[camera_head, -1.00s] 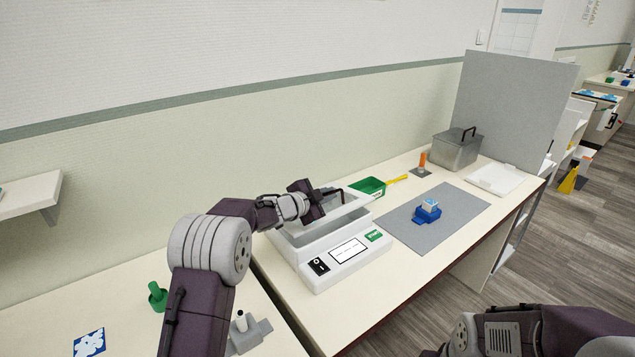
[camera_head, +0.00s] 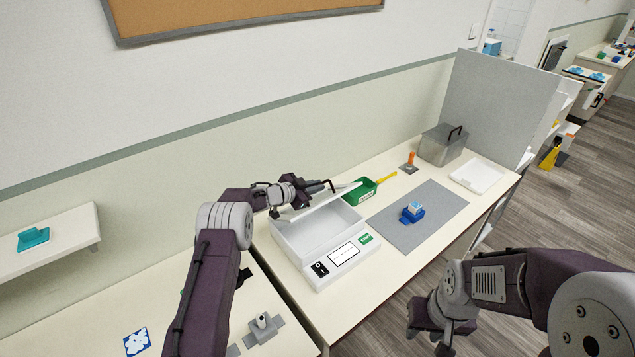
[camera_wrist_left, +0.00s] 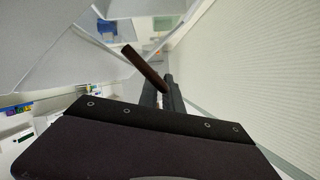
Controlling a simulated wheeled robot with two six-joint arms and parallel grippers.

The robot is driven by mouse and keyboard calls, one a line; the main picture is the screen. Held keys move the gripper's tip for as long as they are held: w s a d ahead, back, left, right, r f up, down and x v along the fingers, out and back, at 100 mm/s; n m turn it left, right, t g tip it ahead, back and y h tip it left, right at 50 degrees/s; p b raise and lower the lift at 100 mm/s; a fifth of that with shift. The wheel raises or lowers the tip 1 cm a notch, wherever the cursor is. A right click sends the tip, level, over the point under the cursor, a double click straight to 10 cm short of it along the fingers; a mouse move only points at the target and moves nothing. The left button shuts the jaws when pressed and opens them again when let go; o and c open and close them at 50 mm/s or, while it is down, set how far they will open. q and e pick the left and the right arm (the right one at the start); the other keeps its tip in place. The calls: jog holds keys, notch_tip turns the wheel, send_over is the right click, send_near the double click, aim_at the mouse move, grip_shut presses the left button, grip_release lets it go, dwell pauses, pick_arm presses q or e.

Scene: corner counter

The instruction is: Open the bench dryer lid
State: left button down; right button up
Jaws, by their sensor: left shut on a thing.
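The white bench dryer (camera_head: 345,269) stands on the counter, with a screen, a black switch and a green label on its front. Its lid (camera_head: 338,196) is tilted up at the back, and the pale inside of the box shows. My left gripper (camera_head: 322,187) is at the lid's upper edge, shut on the dark lid handle. In the left wrist view the handle (camera_wrist_left: 145,68) is a dark bar at my fingers, and the lid (camera_wrist_left: 75,62) fills the upper left. My right gripper (camera_head: 430,336) hangs low in front of the counter, away from the dryer; its jaw gap is unclear.
Further right are a grey mat (camera_head: 428,224) with a blue item (camera_head: 412,213), a metal box (camera_head: 440,146) and a white tray (camera_head: 477,175). A grey fixture (camera_head: 263,330) is at front left.

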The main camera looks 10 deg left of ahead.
dwell(0.4)
pick_arm(q)
jog(key=c, duration=1.5)
grip_release()
jog(key=shift+w, duration=0.1)
jog(key=b+v, duration=0.1)
jog(key=v, duration=0.8)
jog(key=shift+b, duration=0.4)
